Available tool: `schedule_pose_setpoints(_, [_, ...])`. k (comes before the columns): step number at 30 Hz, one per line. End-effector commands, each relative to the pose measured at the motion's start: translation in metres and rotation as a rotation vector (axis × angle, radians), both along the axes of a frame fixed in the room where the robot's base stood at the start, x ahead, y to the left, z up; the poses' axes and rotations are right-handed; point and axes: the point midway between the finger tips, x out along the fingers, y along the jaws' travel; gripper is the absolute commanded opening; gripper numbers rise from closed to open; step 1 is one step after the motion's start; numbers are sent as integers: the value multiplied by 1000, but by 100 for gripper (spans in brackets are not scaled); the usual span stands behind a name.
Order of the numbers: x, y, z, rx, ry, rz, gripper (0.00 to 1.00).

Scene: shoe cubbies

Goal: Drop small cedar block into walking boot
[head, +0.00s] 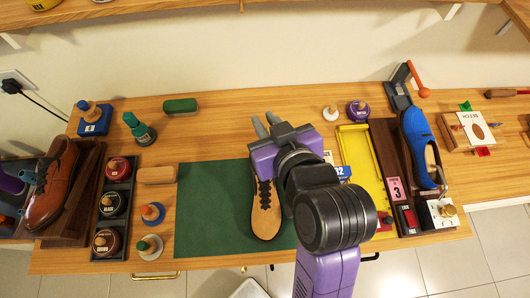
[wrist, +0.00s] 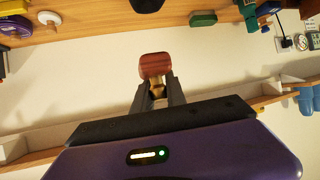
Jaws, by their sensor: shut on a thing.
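My gripper (head: 266,127) is above the far edge of the green mat, its fingers pointing toward the back wall. In the wrist view its fingers (wrist: 157,88) are shut on a small reddish-brown block (wrist: 155,65), which looks like the cedar block.
The green mat (head: 205,215) lies mid-bench. A brown shoe (head: 52,183) and polish tins (head: 112,205) stand left. A yellow tray (head: 357,150), a blue shoe (head: 418,145) and a red-handled lever tool (head: 402,82) stand right. A shelf (head: 215,12) overhangs the back.

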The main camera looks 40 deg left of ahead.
Motion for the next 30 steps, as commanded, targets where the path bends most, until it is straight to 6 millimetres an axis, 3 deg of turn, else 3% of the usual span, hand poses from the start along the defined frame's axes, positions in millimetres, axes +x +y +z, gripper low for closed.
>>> schedule_pose_setpoints(1, [0,0,-11,0,0,0,0])
schedule_pose_setpoints(9, [0,0,-40,0,0,-1,0])
schedule_pose_setpoints(21, [0,0,-44,0,0,-1,0])
schedule_pose_setpoints(22, [0,0,-44,0,0,-1,23])
schedule_pose_setpoints(25, [0,0,-44,0,0,-1,42])
schedule_pose_setpoints(30, [0,0,-44,0,0,-1,42])
